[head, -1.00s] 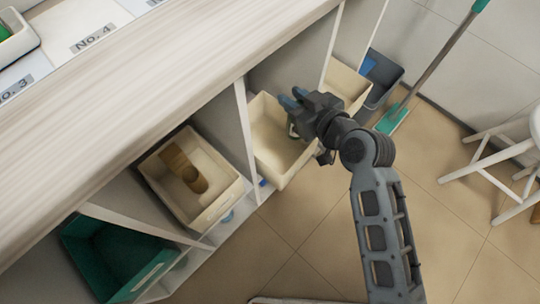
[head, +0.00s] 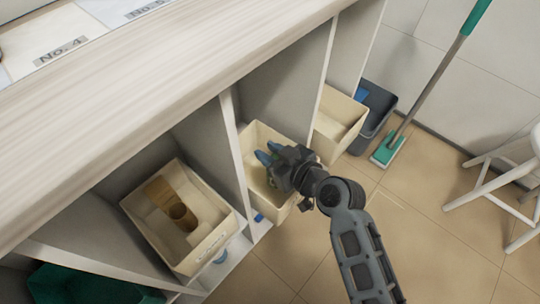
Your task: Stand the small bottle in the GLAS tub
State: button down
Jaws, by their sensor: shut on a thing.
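My gripper (head: 268,153) is over the middle cream tub (head: 258,206), its blue-tipped fingers pointing left inside the tub's outline. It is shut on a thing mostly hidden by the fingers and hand. A small greenish piece (head: 271,181) shows just under the fingers, probably part of the small bottle; its tilt and whether it touches the tub cannot be told. No label reading GLAS is legible, so I cannot tell which tub that is.
Another cream tub (head: 338,124) and a dark grey bin (head: 378,106) stand to the right. Shelf dividers and the counter edge are close. A mop (head: 390,148) and white stool stand on open floor.

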jog(key=shift+f, duration=0.35)
jog(key=shift+f+b, duration=0.35)
jog(key=shift+b, duration=0.1)
jog(key=shift+f+b, duration=0.3)
jog(key=c, duration=0.9)
grip_release()
jog(key=shift+o, duration=0.2)
jog(key=shift+r, duration=0.2)
jog(key=shift+r+p, duration=0.65)
jog(key=shift+p, duration=0.3)
jog(key=p+v, duration=0.1)
jog(key=v, duration=1)
jog(key=shift+s+d+p, duration=0.3)
jog(key=shift+s+p, duration=0.05)
